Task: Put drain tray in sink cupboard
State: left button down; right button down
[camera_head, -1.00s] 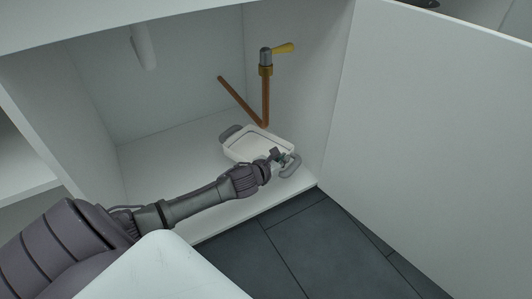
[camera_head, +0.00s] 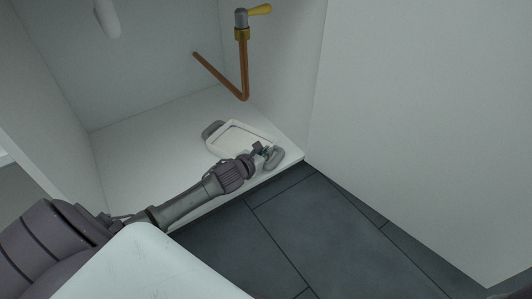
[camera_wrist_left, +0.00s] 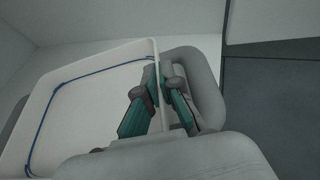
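The drain tray (camera_head: 225,143) is a shallow white tray with a grey handle at each end. It is inside the sink cupboard (camera_head: 125,158), low over the cupboard floor near the front right; I cannot tell if it rests fully on the floor. My left gripper (camera_head: 262,150) is at the tray's right end. In the left wrist view my left gripper (camera_wrist_left: 158,84) has its teal-padded fingers on either side of the tray rim beside the grey handle (camera_wrist_left: 207,82), closed on the rim. A blue line runs round the tray's inside (camera_wrist_left: 85,115). My right gripper is not in view.
A copper pipe (camera_head: 244,70) with a yellow-handled valve (camera_head: 259,10) stands behind the tray. A white pipe (camera_head: 106,18) hangs at upper left. The open cupboard door (camera_head: 420,130) is on the right. The cupboard floor left of the tray is clear. Dark floor tiles (camera_head: 320,225) lie in front.

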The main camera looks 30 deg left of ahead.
pick_arm(q)
jog(key=c, duration=1.3)
grip_release()
